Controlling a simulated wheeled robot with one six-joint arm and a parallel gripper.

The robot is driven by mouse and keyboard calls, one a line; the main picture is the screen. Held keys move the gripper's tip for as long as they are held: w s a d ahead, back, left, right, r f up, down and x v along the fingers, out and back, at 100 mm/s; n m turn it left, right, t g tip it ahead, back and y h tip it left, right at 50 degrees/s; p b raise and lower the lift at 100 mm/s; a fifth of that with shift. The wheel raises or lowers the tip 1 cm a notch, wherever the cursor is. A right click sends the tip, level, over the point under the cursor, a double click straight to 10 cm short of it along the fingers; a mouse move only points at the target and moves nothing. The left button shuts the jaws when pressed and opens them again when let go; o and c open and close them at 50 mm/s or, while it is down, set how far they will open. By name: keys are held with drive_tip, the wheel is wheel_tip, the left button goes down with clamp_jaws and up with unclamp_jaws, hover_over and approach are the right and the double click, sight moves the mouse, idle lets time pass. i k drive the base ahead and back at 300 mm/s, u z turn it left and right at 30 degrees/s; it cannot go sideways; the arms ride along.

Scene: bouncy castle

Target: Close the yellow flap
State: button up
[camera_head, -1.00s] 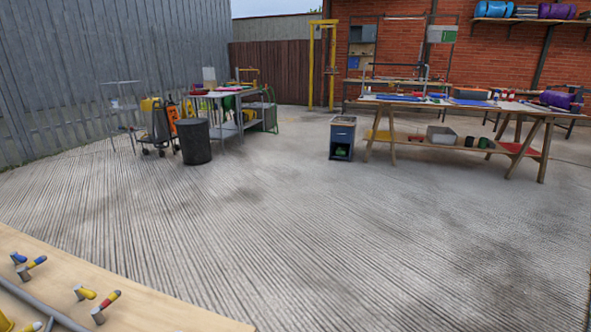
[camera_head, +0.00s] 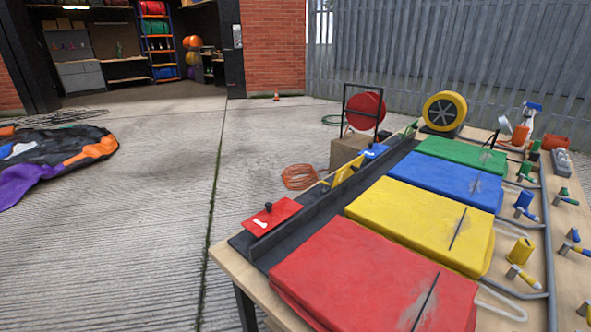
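A yellow flap (camera_head: 344,176) stands tilted up at the black rail (camera_head: 318,212) on the wooden table, beside the yellow inflatable panel (camera_head: 420,218). It is small and partly hidden by the rail, so I cannot tell its exact angle. A red flap (camera_head: 270,216) with a black knob lies flat at the near end of the rail. A small blue flap (camera_head: 374,151) shows farther along, partly behind the rail. My gripper is not in view.
Red (camera_head: 370,275), blue (camera_head: 446,180) and green (camera_head: 462,153) panels share the table (camera_head: 250,281). Valves and grey pipe line its right side. A cardboard box (camera_head: 347,150) and orange hose coil (camera_head: 298,177) stand beyond the table.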

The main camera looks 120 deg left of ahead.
sight(353, 167)
drive_tip(key=u, duration=2.45)
